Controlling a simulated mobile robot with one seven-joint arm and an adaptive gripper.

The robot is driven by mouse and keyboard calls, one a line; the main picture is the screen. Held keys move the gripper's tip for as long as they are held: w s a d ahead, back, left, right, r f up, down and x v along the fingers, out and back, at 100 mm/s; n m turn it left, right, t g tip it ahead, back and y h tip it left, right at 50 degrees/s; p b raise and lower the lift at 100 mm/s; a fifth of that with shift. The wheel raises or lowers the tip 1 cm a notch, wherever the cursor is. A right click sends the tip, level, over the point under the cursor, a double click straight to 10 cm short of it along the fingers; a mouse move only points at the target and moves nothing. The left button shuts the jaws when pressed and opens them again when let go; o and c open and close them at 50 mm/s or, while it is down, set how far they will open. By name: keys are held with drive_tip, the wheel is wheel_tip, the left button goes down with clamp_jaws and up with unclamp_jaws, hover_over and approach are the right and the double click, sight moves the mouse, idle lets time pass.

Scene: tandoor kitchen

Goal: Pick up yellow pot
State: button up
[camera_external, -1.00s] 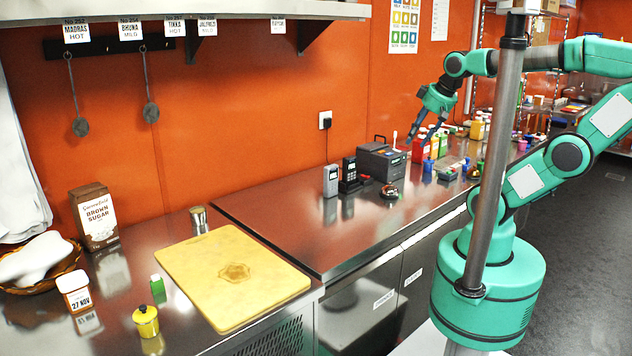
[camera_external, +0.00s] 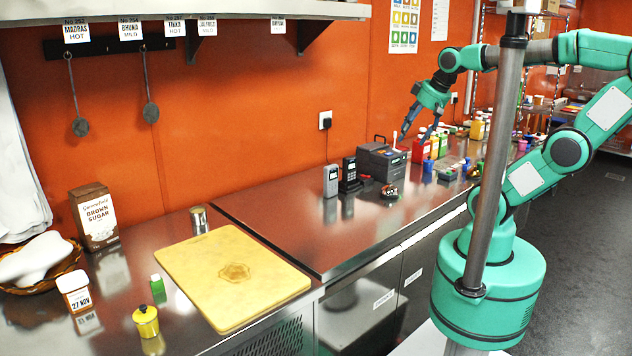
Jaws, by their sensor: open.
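The yellow pot (camera_external: 146,321) is small, with a lid and a dark knob. It stands upright on the steel counter at the front left, left of the yellow cutting board (camera_external: 213,268). My gripper (camera_external: 414,138) is open and points down above the far part of the counter, near a dark box-shaped machine. It is far to the right of the yellow pot and holds nothing that I can see.
A small green bottle (camera_external: 158,288) stands just behind the pot, and a jar labelled 27 NOV (camera_external: 76,292) is to its left. The middle steel counter (camera_external: 290,215) is mostly clear.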

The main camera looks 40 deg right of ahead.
drive_tip(key=w+a+r+n+g+y+p, duration=0.1)
drive_tip(key=w+a+r+n, duration=0.2)
drive_tip(key=w+a, duration=0.5)
drive_tip(key=w+a+r+n+y+p, duration=0.1)
drive_tip(key=w+a+r+n, duration=0.15)
drive_tip(key=w+a, duration=0.55)
drive_tip(key=w+a+f+n+g+y+p, duration=0.15)
drive_tip(key=w+a, duration=0.25)
drive_tip(key=a, duration=0.8)
drive_tip(key=w+a+n, duration=0.3)
drive_tip(key=a, duration=0.9)
drive_tip(key=n+g+p, duration=0.3)
drive_tip(key=n, duration=0.5)
hover_over(152, 309)
drive_tip(key=d, duration=0.3)
wheel_tip(152, 309, down, 21)
drive_tip(key=shift+d+f+y, duration=0.1)
drive_tip(key=shift+y, duration=0.35)
drive_tip(key=shift+f, duration=0.1)
drive_tip(key=shift+b+x, duration=0.7)
drive_tip(key=shift+x, duration=3.55)
